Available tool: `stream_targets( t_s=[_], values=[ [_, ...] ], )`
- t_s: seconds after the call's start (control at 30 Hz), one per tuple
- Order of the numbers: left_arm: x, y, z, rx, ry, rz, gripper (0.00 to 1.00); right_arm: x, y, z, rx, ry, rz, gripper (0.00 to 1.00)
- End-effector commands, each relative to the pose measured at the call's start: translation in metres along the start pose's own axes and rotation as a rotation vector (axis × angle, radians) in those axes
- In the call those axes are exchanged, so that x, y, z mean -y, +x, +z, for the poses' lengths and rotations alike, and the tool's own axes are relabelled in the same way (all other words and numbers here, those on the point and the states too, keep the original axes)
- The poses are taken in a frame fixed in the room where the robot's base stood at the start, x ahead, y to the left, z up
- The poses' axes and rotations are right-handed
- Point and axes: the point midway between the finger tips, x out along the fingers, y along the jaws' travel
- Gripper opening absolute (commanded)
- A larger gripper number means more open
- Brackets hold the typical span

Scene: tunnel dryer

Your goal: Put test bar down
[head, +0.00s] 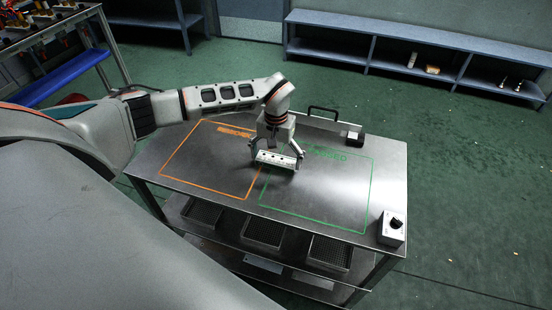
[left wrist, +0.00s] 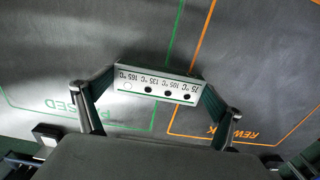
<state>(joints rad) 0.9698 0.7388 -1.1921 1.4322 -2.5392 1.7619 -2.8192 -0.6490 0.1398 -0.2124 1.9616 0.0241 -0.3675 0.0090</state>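The test bar (head: 276,160) is a pale bar. In the left wrist view the test bar (left wrist: 155,84) carries marks for 75, 105, 135 and 165 °C; the spots by 75, 105 and 135 are black, the one by 165 is pale. My left gripper (head: 275,157) points down, its fingers shut on the bar's two ends. The bar is over the steel table (head: 215,165), near the left edge of the green PASSED outline (head: 372,185), beside the orange REWORK outline (head: 172,158). I cannot tell whether it touches the table. My right gripper is not in view.
A small box with a black knob (head: 391,228) stands at the table's front right corner. A small dark block (head: 355,136) and a black handle (head: 324,109) are at the back edge. Mesh trays (head: 263,233) sit on the shelf below. Most of the green outline's inside is clear.

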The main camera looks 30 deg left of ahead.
Motion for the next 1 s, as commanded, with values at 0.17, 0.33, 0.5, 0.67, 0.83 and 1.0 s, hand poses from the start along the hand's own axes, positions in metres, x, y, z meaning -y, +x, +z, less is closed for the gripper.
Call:
stream_targets(
  t_s=[0.17,0.33,0.5,0.67,0.83,1.0],
  values=[
    [0.0,0.0,0.0,0.0,0.0,0.0,1.0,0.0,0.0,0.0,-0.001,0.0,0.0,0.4],
    [0.0,-0.002,0.0,0.001,0.0,0.0,1.0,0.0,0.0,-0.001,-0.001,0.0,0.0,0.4],
    [0.001,-0.022,-0.002,-0.004,0.0,0.0,1.0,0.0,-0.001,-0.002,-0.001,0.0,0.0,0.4],
    [0.001,-0.055,-0.002,-0.005,0.001,0.0,1.0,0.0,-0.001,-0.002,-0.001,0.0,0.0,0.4],
    [0.001,-0.088,-0.001,-0.004,0.0,-0.001,1.0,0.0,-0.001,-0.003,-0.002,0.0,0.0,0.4],
    [0.0,-0.112,-0.001,-0.002,0.0,-0.001,1.0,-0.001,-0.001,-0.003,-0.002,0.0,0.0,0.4]
  ],
)
